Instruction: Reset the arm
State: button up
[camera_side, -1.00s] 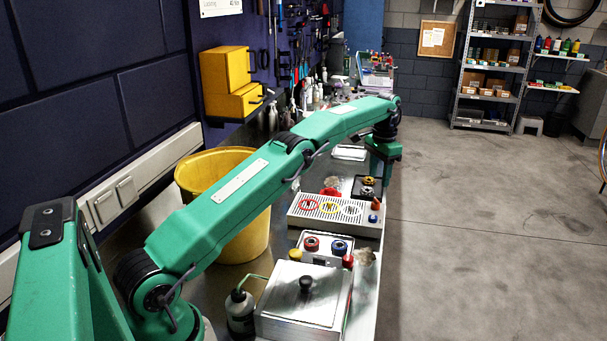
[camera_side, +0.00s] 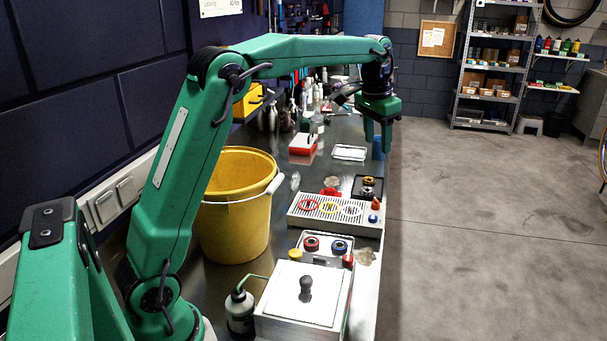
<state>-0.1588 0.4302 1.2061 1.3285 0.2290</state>
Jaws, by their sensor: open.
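My gripper (camera_side: 377,140) hangs from the raised green arm, with its fingers pointing down and a gap between them. It is empty and stands above the far part of the bench, near the right edge. Below and nearer the camera is a dark tray (camera_side: 378,193) with small ring parts in it. A pale slotted rack (camera_side: 300,218) with red, yellow and white rings lies nearer still, apart from the gripper.
A yellow bucket (camera_side: 232,240) stands left on the bench, close beside my arm. A metal box with a black knob (camera_side: 306,288) and a squeeze bottle (camera_side: 240,315) are at the front. Several bottles and tools line the back. The floor (camera_side: 480,220) at the right is clear.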

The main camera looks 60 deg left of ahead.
jog(key=s+d+r+t, duration=0.1)
jog(key=s+d+r, duration=0.2)
jog(key=s, duration=0.6)
jog(key=s+d+f+t, duration=0.1)
jog(key=s+d+f, duration=0.1)
jog(key=s, duration=0.5)
jog(key=s+d+f, duration=0.1)
jog(key=s+f, duration=0.2)
jog(key=s, duration=0.5)
jog(key=s+d+f+t, duration=0.1)
jog(key=s+d+f, duration=0.1)
jog(key=s, duration=0.5)
jog(key=shift+s+d+f+n+t, duration=0.2)
jog(key=shift+d+f+n+t, duration=0.1)
jog(key=shift+f+n, duration=0.1)
